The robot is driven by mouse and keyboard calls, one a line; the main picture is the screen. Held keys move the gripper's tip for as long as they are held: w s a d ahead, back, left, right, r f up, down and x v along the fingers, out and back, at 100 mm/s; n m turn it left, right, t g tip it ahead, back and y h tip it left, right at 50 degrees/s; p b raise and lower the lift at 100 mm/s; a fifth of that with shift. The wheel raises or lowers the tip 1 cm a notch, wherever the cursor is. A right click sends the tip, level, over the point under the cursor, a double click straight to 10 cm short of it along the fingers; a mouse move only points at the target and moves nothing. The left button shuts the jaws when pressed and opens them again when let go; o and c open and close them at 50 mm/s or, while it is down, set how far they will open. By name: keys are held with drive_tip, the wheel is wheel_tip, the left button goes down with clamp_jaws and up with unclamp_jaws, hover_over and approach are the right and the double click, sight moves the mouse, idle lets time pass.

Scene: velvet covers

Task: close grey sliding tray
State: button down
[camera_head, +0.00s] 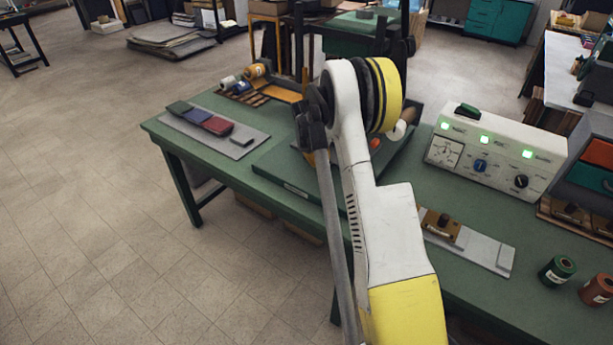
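A grey flat tray or board (253,145) lies on the left part of the green workbench (275,192). Several small dark blocks, one of them red (218,126), sit in a row on it. A second light grey plate (487,252) lies right of my arm, with a brown block (440,224) on it; my arm hides its left part. I cannot tell which of the two is the sliding tray, or whether either is pulled out. My white and yellow arm rises across the middle of the view. My gripper cannot be made out.
A white control box (497,151) with green lights stands on the bench's right. Green (557,270) and rust-coloured (598,290) spools stand near the right front edge. A dark green low-sided tray (275,172) is partly behind my arm. The floor at left is clear.

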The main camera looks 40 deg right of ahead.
drive_tip(key=shift+w+d, duration=0.35)
drive_tip(key=shift+d, duration=0.65)
drive_tip(key=shift+w+d, duration=0.4)
drive_tip(key=shift+d, duration=0.55)
drive_tip(key=shift+w+d, duration=0.35)
drive_tip(key=shift+d, duration=0.65)
drive_tip(key=shift+a, duration=0.1)
